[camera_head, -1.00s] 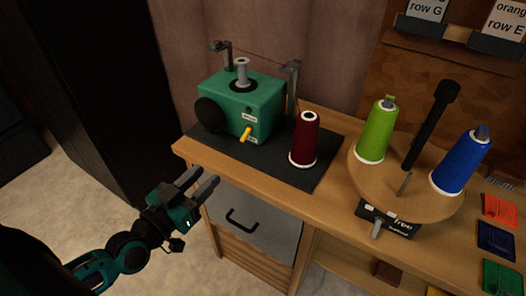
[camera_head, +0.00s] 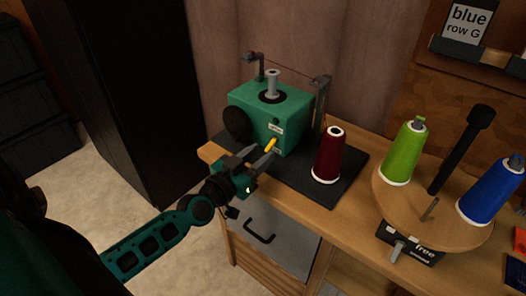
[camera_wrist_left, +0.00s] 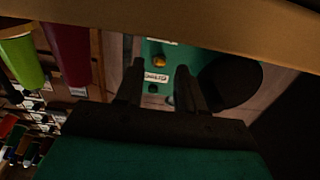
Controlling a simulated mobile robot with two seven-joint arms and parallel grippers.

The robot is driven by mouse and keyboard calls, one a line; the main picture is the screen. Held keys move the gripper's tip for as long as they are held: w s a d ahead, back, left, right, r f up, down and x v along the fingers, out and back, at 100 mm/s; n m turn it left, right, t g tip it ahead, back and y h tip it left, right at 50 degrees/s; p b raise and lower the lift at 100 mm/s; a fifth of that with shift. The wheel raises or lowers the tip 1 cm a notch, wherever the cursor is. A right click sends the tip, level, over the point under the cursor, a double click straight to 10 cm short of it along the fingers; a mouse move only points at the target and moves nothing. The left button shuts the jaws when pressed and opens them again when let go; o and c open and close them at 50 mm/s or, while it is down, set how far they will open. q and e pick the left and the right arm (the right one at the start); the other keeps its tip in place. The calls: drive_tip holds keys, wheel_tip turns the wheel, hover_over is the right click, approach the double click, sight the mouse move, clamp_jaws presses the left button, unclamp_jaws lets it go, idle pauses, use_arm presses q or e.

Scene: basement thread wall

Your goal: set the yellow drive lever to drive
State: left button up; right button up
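The yellow drive lever (camera_head: 270,145) sticks out of the front of the green winder box (camera_head: 288,107), below a small white label. My left gripper (camera_head: 259,154) is open in front of the box, its fingertips close to the lever. In the left wrist view the lever (camera_wrist_left: 159,61) appears end-on between the two spread fingertips (camera_wrist_left: 159,72), with a gap on both sides. Whether a finger touches it cannot be told. Two white labels show there, too small to read surely. My right gripper is not in view.
A dark red thread cone (camera_head: 329,156) stands on the black mat right of the box. A round wooden turntable (camera_head: 408,207) with green (camera_head: 405,151) and blue (camera_head: 492,190) cones stands further right. A black knob (camera_head: 236,123) sits on the box's left side.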

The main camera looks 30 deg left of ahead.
use_arm(q)
drive_tip(key=shift+w+d, duration=0.1)
drive_tip(key=shift+w, duration=0.95)
drive_tip(key=shift+c, duration=0.4)
clamp_jaws()
